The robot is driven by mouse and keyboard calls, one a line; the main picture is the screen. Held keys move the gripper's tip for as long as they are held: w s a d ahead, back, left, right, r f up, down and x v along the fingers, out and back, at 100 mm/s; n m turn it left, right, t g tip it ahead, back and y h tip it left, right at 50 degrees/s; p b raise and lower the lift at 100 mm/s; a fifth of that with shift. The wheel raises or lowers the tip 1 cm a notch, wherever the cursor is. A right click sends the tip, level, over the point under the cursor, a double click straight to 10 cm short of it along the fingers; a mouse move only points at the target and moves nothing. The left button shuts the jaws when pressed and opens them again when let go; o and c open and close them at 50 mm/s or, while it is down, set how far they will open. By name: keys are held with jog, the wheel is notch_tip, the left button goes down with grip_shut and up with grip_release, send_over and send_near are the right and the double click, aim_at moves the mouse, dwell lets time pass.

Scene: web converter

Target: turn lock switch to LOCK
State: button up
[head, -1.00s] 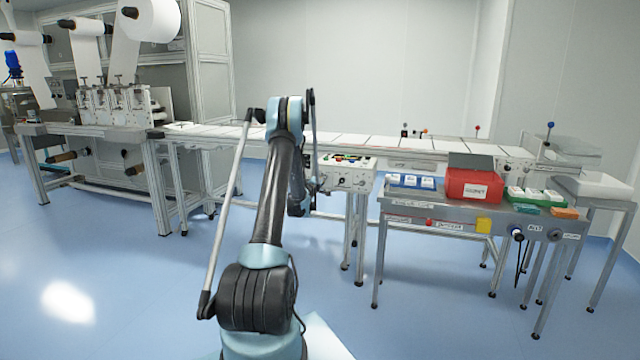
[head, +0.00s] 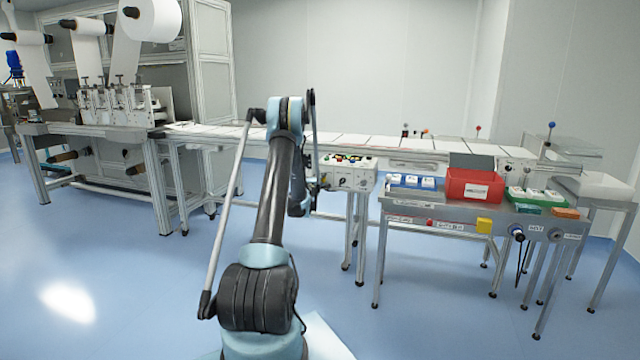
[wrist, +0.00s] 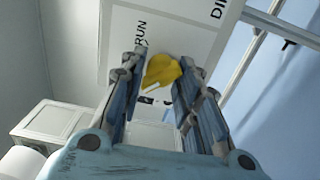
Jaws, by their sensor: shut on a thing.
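A yellow switch knob (wrist: 161,72) sits on a white panel (wrist: 172,28) in the wrist view. The word RUN is printed beside it at the upper left, and part of another label shows at the upper right. A small dark mark lies under the knob; LOCK cannot be read. My gripper (wrist: 162,62) has its two fingers on either side of the knob, shut on it. In the head view the control box (head: 352,174) stands just right of my arm. My gripper is mostly hidden there.
A conveyor (head: 340,143) with white sheets runs behind the box. To the right a steel table (head: 455,212) holds a red bin (head: 474,186), blue trays (head: 413,182) and a green tray (head: 538,197). The blue floor in front is clear.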

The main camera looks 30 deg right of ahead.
jog(key=o, duration=0.9)
jog(key=shift+f, duration=0.1)
jog(key=v, duration=1.2)
jog(key=shift+w, duration=0.1)
